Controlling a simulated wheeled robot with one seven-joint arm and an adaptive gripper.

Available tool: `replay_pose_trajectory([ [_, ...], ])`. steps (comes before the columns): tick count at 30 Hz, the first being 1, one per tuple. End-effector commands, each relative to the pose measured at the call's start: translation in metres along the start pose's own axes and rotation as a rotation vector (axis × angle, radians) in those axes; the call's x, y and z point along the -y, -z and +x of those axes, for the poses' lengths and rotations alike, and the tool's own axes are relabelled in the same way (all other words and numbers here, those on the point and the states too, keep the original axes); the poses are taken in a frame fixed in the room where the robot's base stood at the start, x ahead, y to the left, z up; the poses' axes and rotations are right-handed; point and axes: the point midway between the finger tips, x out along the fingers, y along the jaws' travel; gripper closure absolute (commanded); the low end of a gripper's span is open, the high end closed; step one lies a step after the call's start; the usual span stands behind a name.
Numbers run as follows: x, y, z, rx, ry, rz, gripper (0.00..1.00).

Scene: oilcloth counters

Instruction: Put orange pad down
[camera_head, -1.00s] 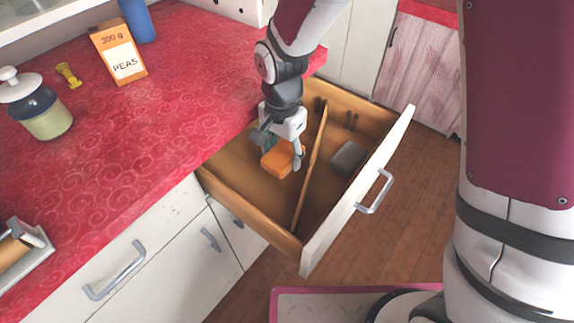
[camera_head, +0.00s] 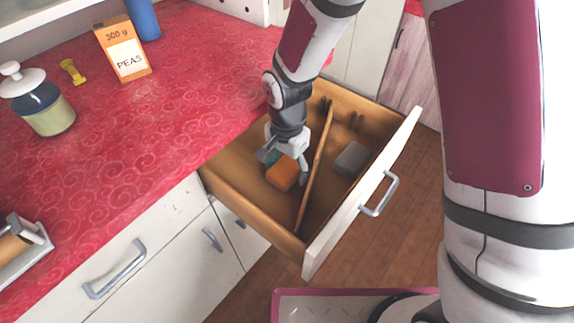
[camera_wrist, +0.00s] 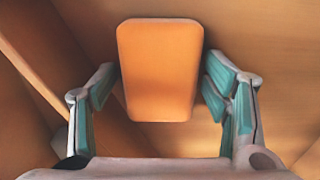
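The orange pad (camera_head: 281,174) lies in the left section of the open drawer, left of the slanting wooden divider (camera_head: 316,165). It also shows in the wrist view (camera_wrist: 159,70), flat between my fingers and reaching beyond their tips. My gripper (camera_head: 285,168) is low in the drawer, directly over the pad. In the wrist view, my gripper (camera_wrist: 160,88) is open, with a narrow gap on each side of the pad. The fingers partly hide the pad in the head view.
A grey pad (camera_head: 351,159) lies in the drawer's right section. The drawer front (camera_head: 362,195) and the red counter (camera_head: 150,140) flank my arm. A peas box (camera_head: 124,50), a jar (camera_head: 46,108) and a yellow object (camera_head: 72,71) stand on the counter.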

Motion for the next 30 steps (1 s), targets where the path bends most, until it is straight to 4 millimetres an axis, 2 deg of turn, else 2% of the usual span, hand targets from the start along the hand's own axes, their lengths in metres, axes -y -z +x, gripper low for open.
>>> replay_pose_trajectory([
  [9, 0.0, 0.0, -0.002, 0.0, 0.0, 0.0, 0.27],
  [13, 0.001, 0.0, -0.012, -0.001, 0.002, 0.0, 0.27],
  [24, 0.001, 0.0, -0.085, -0.002, 0.005, 0.001, 0.27],
  [30, 0.001, 0.0, -0.113, -0.002, 0.003, 0.0, 0.27],
])
